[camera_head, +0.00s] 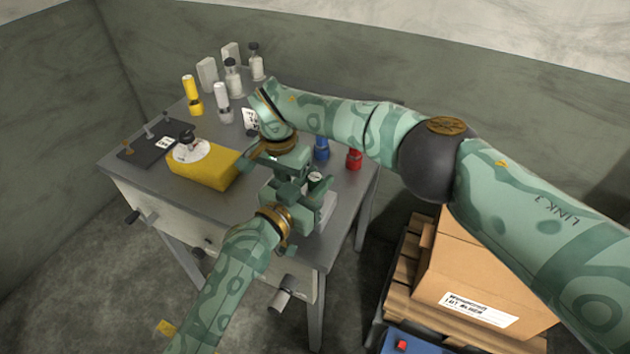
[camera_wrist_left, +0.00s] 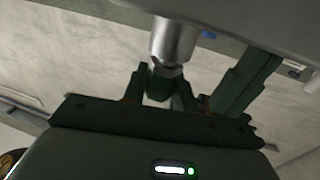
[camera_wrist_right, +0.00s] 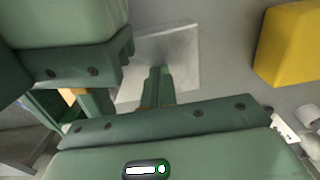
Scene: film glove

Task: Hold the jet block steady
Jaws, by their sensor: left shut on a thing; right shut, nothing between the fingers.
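My left gripper (camera_head: 292,190) reaches in from the lower left over the table's near right part. In the left wrist view its fingers (camera_wrist_left: 160,85) are shut on a grey metal fitting (camera_wrist_left: 174,42) with a hexagonal end, which seems to be part of the jet block. In the head view a pale grey block (camera_head: 327,207) shows just right of the gripper, mostly hidden by it. My right gripper (camera_head: 272,160) is close behind the left one. In the right wrist view its fingers (camera_wrist_right: 157,85) are shut and empty, over a flat grey plate (camera_wrist_right: 180,50).
A yellow block (camera_head: 205,168) lies left of the grippers, by a dark board (camera_head: 145,150). Blue (camera_head: 321,150) and red (camera_head: 354,159) bottles stand to the right. Several bottles stand at the back. A carton (camera_head: 475,270) on a pallet is beside the table (camera_head: 265,230).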

